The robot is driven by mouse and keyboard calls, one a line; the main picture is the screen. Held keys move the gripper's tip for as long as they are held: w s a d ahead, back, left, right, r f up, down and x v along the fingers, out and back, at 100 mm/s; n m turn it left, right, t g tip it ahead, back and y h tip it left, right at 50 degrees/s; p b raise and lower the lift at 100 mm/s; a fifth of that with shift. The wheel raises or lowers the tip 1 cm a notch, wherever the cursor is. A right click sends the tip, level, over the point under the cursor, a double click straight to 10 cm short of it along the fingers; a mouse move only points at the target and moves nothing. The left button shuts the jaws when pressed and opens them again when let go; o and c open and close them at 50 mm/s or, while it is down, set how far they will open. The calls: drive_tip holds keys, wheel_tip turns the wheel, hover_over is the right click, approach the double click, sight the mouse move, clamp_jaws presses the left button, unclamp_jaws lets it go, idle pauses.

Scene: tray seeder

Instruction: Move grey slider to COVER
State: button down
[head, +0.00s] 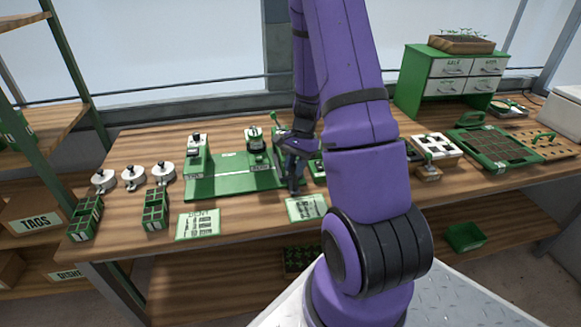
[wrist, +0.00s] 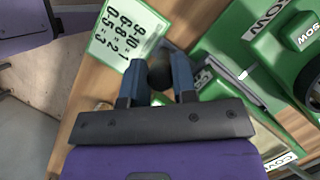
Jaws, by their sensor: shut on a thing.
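My gripper (wrist: 158,78) has its two blue fingers closed on either side of a dark round knob (wrist: 159,69). What the knob joins below is hidden, so I cannot tell whether it is the grey slider's own grip. In the head view my gripper (head: 292,172) is low over the right part of the green machine base (head: 220,185), partly hidden by my arm.
A number card (wrist: 128,35) lies beside the fingers; it is also on the bench front (head: 306,208). Another card (head: 198,224), green seed boxes (head: 85,216) and white round pots (head: 133,176) are at the left. A green tray (head: 495,150) and drawer cabinet (head: 450,75) are at the right.

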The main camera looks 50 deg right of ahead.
drive_tip(key=shift+s+d, duration=0.1)
drive_tip(key=shift+d, duration=0.1)
drive_tip(key=c, duration=0.9)
unclamp_jaws()
drive_tip(key=shift+c, duration=0.2)
drive_tip(key=v, duration=1)
drive_tip(key=shift+r, duration=0.4)
drive_tip(key=shift+d, duration=0.1)
